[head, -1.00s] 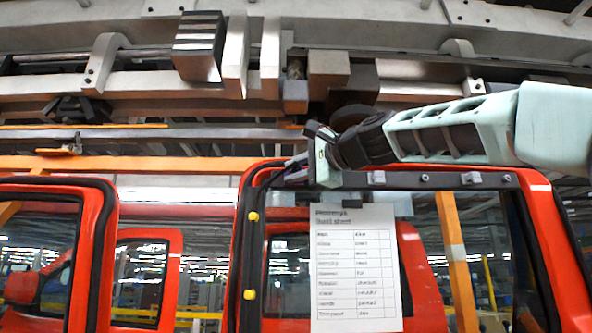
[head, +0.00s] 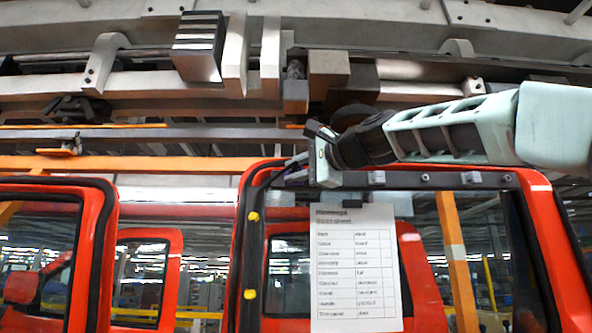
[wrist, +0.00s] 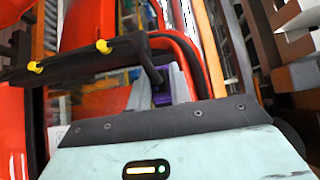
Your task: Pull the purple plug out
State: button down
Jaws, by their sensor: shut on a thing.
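The purple plug (wrist: 162,99) shows between the grey fingers of my gripper (wrist: 163,88) in the wrist view. My gripper is shut on it, and the fingers hide most of it. In the head view a small patch of the purple plug (head: 297,175) shows beside my gripper (head: 290,178), at the upper left corner of the red door (head: 243,215). I cannot tell whether the plug is still seated in the door frame.
Two yellow plugs (head: 251,254) sit on the door's left frame, also in the wrist view (wrist: 104,46). A paper sheet (head: 355,265) hangs below my wrist. Another red door (head: 95,245) stands left. Grey overhead beams (head: 140,80) run above my arm.

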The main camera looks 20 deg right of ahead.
jog(key=shift+f, duration=0.1)
jog(key=shift+s, duration=0.25)
jog(key=shift+s+a, duration=0.25)
jog(key=shift+s, duration=0.2)
dwell(0.7)
jog(key=shift+s+a+b, duration=0.25)
jog(key=shift+s+a, duration=0.05)
jog(key=shift+s, duration=0.65)
jog(key=shift+s+a+b, duration=0.25)
jog(key=shift+s+b, duration=0.05)
jog(key=shift+s, duration=0.6)
jog(key=shift+s+a+b, duration=0.25)
jog(key=shift+s+a, duration=0.05)
jog(key=shift+s, duration=0.65)
jog(key=s+a+f+b, duration=0.4)
jog(key=s+f+b, duration=0.7)
jog(key=b, duration=0.7)
jog(key=shift+f+b, duration=0.4)
jog(key=shift+f, duration=0.1)
